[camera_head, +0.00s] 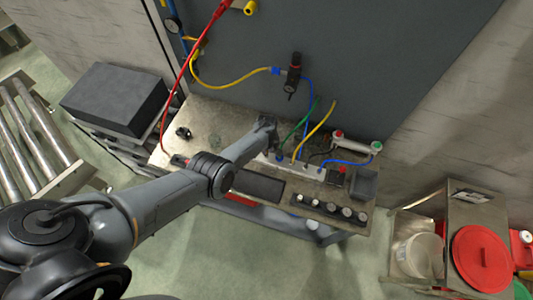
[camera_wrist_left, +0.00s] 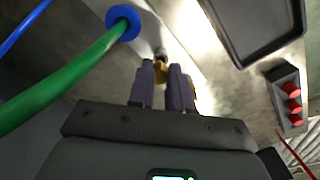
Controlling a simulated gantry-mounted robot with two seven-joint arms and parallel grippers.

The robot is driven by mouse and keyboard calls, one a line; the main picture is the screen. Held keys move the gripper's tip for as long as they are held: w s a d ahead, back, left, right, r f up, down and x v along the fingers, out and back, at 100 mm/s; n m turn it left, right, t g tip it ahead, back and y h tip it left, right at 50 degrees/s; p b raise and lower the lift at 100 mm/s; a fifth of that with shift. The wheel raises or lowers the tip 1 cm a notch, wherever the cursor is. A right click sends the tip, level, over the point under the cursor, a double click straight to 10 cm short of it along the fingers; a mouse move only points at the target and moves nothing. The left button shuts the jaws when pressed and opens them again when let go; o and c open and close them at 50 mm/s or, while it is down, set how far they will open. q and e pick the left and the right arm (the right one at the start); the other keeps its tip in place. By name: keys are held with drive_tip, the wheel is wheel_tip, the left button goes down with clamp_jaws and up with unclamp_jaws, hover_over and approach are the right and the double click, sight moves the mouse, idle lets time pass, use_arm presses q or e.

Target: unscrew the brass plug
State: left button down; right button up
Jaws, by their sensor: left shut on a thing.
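My left gripper (camera_wrist_left: 163,72) shows in the left wrist view with its two purple-grey fingers close together. A small brass piece, which looks like the brass plug (camera_wrist_left: 161,61), shows at the fingertips, and the fingers are shut on it. More brass colour shows beside the right finger. In the head view, the left gripper (camera_head: 267,135) is at the back of the metal bench, by the pale manifold block (camera_head: 304,172). The plug cannot be made out there. My right gripper is in neither view.
Green (camera_head: 293,131), yellow and blue hoses rise from the manifold close to the left gripper. A dark tray (camera_head: 258,187) and a row of dark fittings (camera_head: 328,208) lie at the bench's front. A grey bin (camera_head: 363,184) stands at the right end.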

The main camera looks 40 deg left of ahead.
use_arm(q)
drive_tip(key=shift+r, duration=0.1)
idle(0.5)
drive_tip(key=shift+r+p, duration=0.8)
drive_tip(key=shift+p, duration=0.1)
drive_tip(key=shift+r, duration=0.1)
drive_tip(key=shift+r+b, duration=0.35)
drive_tip(key=shift+r, duration=0.15)
drive_tip(key=shift+s+d, duration=0.1)
